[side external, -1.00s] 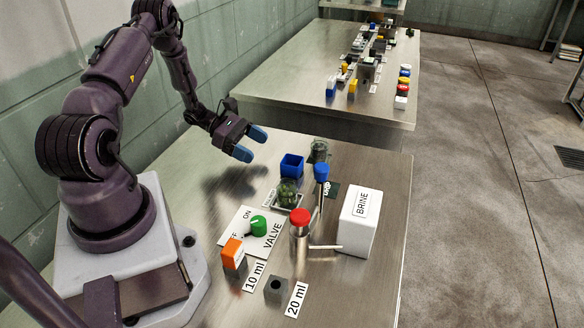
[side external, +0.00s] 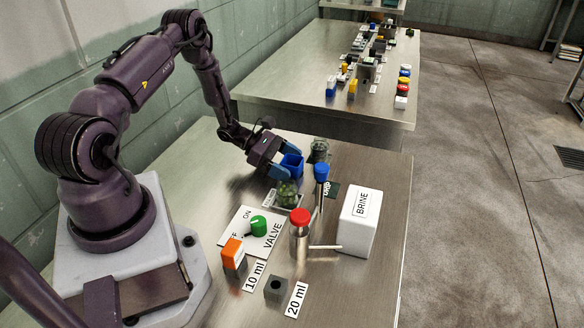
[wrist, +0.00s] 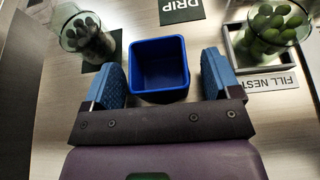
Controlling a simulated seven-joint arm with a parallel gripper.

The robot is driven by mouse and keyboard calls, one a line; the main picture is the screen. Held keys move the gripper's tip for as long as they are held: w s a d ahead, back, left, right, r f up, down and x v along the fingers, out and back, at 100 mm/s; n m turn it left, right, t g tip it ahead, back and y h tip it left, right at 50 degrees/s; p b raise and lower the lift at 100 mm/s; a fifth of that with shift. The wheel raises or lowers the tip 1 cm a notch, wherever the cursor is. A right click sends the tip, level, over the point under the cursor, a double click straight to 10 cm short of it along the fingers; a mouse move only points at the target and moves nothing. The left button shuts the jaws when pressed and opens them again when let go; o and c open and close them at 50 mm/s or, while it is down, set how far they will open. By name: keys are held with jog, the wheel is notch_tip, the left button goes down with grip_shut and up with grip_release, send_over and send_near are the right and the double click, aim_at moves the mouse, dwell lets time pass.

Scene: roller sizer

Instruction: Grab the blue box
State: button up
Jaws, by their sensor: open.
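The blue box (side external: 292,165) is a small open-topped container standing on the metal table, and it looks empty. In the wrist view the blue box (wrist: 159,68) lies ahead, in line with the gap between the fingers. My gripper (side external: 282,162) is open, with its blue finger pads low beside the box. In the wrist view my gripper (wrist: 164,78) has one finger to the left and one to the right of the box's near part, with a gap on each side. The jaws hold nothing.
A glass of green olives (wrist: 268,26) stands in a square tray (wrist: 240,62) to the right in the wrist view. A glass of dark items (wrist: 88,36) is at left. A blue-capped dispenser (side external: 321,172) and white BRINE box (side external: 360,222) stand nearby.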

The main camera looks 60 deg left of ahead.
jog(key=c, duration=1)
jog(key=shift+r, duration=0.1)
